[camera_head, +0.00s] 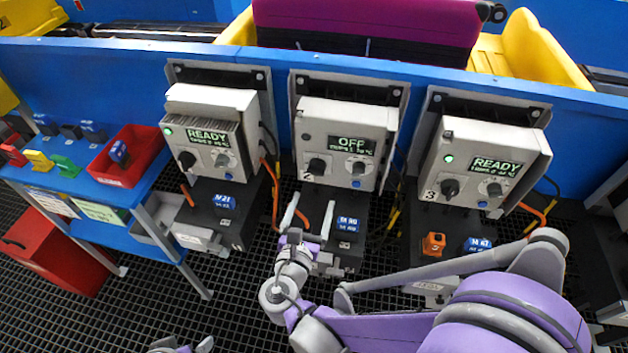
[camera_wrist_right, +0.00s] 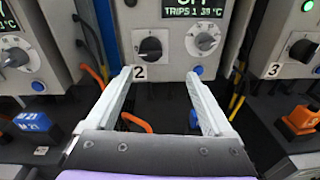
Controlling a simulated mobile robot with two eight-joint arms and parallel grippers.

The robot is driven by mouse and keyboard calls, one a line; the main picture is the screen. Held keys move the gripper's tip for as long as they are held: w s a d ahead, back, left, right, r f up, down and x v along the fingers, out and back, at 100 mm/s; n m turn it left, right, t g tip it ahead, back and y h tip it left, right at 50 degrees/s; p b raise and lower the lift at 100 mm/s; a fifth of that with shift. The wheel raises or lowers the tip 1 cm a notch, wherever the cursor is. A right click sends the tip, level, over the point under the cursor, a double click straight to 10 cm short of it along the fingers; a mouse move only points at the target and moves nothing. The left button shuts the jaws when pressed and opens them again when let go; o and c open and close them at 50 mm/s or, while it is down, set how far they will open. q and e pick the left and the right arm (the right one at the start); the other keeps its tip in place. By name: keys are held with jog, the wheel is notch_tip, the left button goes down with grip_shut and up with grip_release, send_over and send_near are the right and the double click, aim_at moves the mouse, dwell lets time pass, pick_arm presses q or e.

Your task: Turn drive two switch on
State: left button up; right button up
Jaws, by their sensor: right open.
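Drive two (camera_head: 345,120) is the middle grey box, marked 2, with its display reading OFF and its lamp dark. Its black rotary switch (camera_head: 317,167) sits at the lower left of the box face, left of a grey dial (camera_head: 359,168). The switch also shows in the right wrist view (camera_wrist_right: 150,47). My right gripper (camera_head: 309,212) is open and empty, below and in front of the switch, with its fingers pointing at the box. In the right wrist view the fingertips (camera_wrist_right: 158,76) stand apart, below the switch. A part of my left gripper (camera_head: 182,347) shows at the bottom edge.
Drives one (camera_head: 215,125) and three (camera_head: 480,150) flank drive two, both reading READY with green lamps. Orange cables hang beside the boxes. Blue blocks sit below each drive, with an orange block (camera_head: 433,244) under drive three. A blue table with a red bin (camera_head: 150,148) stands left.

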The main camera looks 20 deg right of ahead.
aim_at(315, 174)
jog(key=shift+n+t, duration=0.4)
jog(key=shift+n, duration=0.3)
jog(key=x, duration=0.7)
jog(key=a+x, duration=0.1)
jog(key=x, duration=0.2)
jog(key=shift+w+r, duration=0.15)
jog(key=shift+w, duration=0.4)
grip_shut()
